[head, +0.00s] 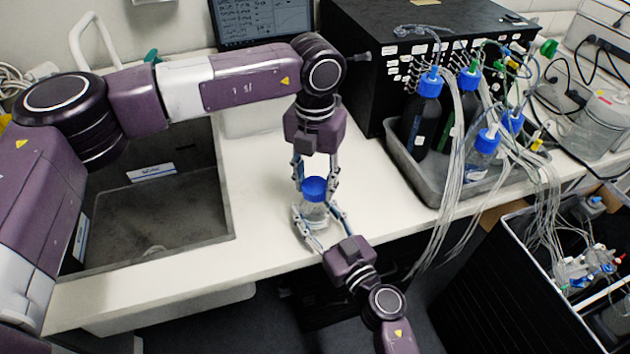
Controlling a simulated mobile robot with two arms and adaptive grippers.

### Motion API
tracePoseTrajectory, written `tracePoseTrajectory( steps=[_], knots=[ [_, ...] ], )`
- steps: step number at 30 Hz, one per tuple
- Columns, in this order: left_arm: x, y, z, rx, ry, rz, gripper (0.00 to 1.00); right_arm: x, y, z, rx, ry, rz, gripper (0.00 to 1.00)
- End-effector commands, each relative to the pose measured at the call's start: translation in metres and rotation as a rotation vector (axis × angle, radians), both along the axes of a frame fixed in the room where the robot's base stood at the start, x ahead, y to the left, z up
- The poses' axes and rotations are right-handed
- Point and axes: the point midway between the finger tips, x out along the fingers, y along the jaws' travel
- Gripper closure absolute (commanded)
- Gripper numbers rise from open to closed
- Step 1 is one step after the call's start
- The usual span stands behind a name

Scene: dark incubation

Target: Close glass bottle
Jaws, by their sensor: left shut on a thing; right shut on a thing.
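A clear glass bottle (313,211) stands upright on the white bench in the middle of the head view. A blue cap (314,187) sits at its top. My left gripper (314,184) comes down from above, its fingers shut on either side of the cap. My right gripper (316,216) reaches in from the front, its fingers shut around the bottle's body. The fingers partly cover the bottle's sides. I cannot tell how tightly the cap is seated on the neck.
A dark sink (160,205) is sunk into the bench at the left. A grey tray (435,189) with several blue-capped bottles and hanging tubes stands at the right, before a black box (385,60). The bench's front edge is close to the bottle.

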Motion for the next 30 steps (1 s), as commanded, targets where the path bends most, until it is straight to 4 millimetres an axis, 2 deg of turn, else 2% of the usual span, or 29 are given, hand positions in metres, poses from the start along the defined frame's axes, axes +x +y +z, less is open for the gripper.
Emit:
tracePoseTrajectory(
  steps=[30],
  knots=[
    [0.0001,0.0001,-0.0010,0.001,0.000,-1.904,0.92,-0.0001,-0.0002,-0.0007,0.000,0.001,0.000,1.00]
  ],
)
